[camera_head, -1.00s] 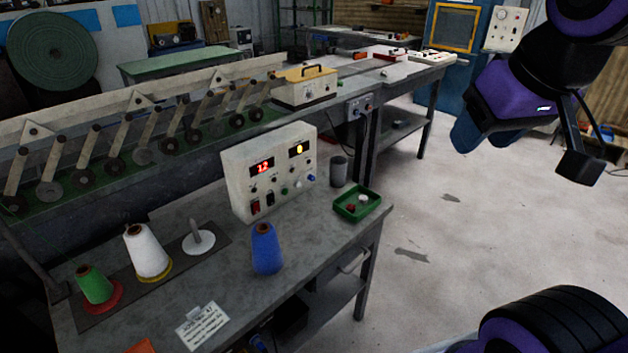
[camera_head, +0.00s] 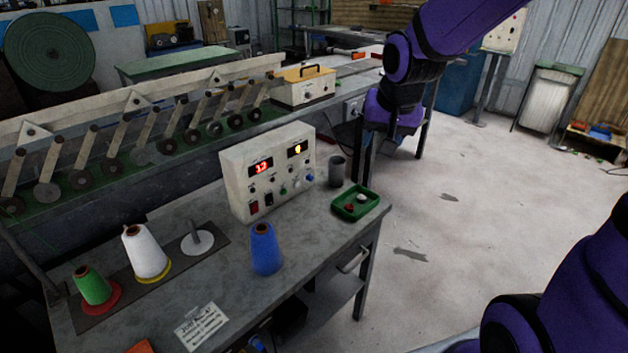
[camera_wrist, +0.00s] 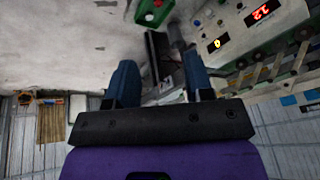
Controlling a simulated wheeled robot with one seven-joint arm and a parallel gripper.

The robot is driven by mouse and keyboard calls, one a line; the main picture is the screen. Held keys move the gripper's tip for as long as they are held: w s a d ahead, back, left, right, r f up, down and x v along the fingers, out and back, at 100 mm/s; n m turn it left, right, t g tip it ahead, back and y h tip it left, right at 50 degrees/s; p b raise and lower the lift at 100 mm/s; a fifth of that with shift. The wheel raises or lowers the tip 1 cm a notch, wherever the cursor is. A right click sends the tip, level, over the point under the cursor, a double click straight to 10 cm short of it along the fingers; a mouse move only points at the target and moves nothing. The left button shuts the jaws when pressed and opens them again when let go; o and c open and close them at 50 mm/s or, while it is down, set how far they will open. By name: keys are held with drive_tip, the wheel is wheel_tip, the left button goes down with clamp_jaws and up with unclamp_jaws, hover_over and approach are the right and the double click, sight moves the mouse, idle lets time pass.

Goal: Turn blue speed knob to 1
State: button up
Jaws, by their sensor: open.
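The blue speed knob (camera_head: 309,178) is small and sits at the lower right of the white control box's (camera_head: 238,180) front face. The box stands on the grey bench with two lit displays, a red one at left and a yellow one at right. The position the knob points to is too small to read. My gripper (camera_wrist: 160,85) shows in the wrist view with two blue fingers apart and nothing between them. In the head view my arm hangs beyond the bench's right end, well apart from the knob.
A green tray (camera_head: 341,212) with small red and white pieces and a grey cup (camera_head: 337,171) stand right of the box. A blue thread cone (camera_head: 265,250) stands in front of it. White (camera_head: 146,254) and green (camera_head: 92,286) cones stand at left.

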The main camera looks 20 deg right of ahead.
drive_tip(key=w+a+f+m+y, duration=0.35)
drive_tip(key=w+f, duration=0.65)
drive_tip(key=f, duration=0.4)
drive_tip(key=m+t+y, duration=0.2)
drive_tip(key=m+t, duration=0.6)
drive_tip(key=m, duration=1.3)
approach(312, 179)
drive_tip(key=s, duration=0.1)
drive_tip(key=s+r, duration=0.1)
drive_tip(key=shift+s+a+r+n, duration=0.1)
drive_tip(key=shift+s+a+n, duration=0.05)
drive_tip(key=shift+s+n, duration=0.15)
drive_tip(key=shift+w+d+m, duration=0.25)
drive_tip(key=shift+d+m, duration=0.15)
drive_tip(key=shift+m, duration=0.15)
drive_tip(key=x, duration=1)
drive_tip(key=shift+w+f, duration=0.2)
drive_tip(key=shift+w, duration=0.2)
clamp_jaws()
